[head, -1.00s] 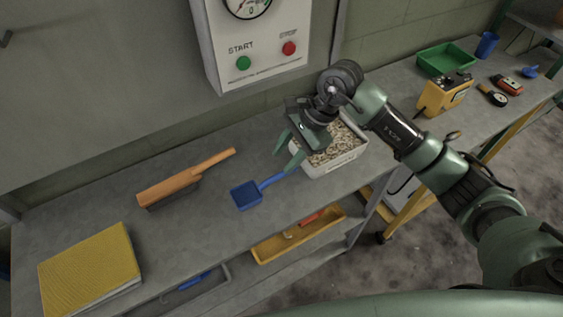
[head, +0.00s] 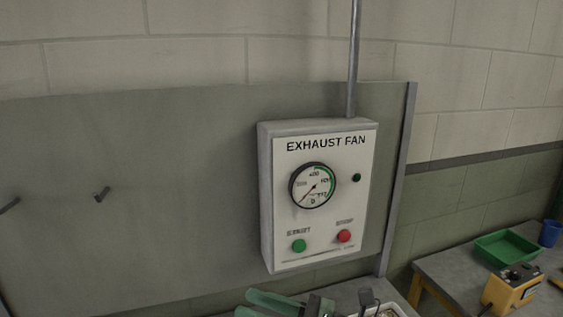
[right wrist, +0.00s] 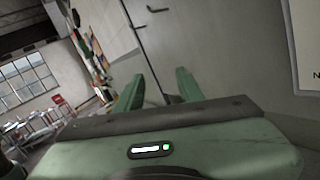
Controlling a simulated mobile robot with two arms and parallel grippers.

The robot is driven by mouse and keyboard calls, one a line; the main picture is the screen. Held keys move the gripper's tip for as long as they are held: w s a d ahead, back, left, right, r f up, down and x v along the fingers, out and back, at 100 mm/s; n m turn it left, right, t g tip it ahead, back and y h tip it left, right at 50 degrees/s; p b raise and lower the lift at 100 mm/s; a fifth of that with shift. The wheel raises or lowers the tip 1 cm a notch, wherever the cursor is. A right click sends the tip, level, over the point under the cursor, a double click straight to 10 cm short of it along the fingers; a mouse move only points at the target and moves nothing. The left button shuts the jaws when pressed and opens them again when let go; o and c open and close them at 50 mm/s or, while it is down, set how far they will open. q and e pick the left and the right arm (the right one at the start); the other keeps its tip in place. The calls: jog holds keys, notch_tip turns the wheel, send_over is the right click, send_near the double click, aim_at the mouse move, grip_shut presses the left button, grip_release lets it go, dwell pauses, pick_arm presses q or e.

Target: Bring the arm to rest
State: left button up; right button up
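My right gripper (head: 254,302) shows at the bottom edge of the head view, with its green fingers pointing left. It is below the exhaust fan box (head: 318,200), and most of the arm is out of the picture. In the right wrist view the two green fingers (right wrist: 160,77) stand apart with nothing between them, so it is open and empty. My left gripper is in neither view.
The fan box has a gauge, a green button (head: 299,246) and a red button (head: 344,236). A white tub (head: 398,304) is partly visible beside my gripper. A green tray (head: 507,247) and yellow device (head: 513,288) sit on the right bench.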

jog(key=w+d+r+m+t+h, duration=0.25)
jog(key=d+m+t+h, duration=0.35)
jog(key=m, duration=0.6)
jog(key=w+d+r+m+t+h, duration=0.1)
jog(key=w+d+m+t+h, duration=0.2)
jog(key=d+m+t, duration=0.55)
jog(key=s+d+f+m+g+h, duration=0.2)
jog(key=d+f+m+h, duration=0.4)
jog(key=m, duration=0.3)
jog(key=s+d+f+m+g+h, duration=0.1)
jog(key=d+f+m+g+h, duration=0.3)
jog(key=f+m, duration=0.5)
jog(key=s+f+m+g, duration=0.45)
jog(key=s+f, duration=0.35)
jog(key=s, duration=0.4)
jog(key=s+f+m+g, duration=0.3)
jog(key=s+f+g, duration=0.3)
jog(key=s+f, duration=0.45)
notch_tip(320, 180, down, 25)
jog(key=s+g, duration=0.2)
jog(key=s+d+f, duration=0.3)
jog(key=s+f, duration=1.3)
jog(key=s, duration=0.1)
jog(key=shift+g+b, duration=0.3)
jog(key=shift+g, duration=0.1)
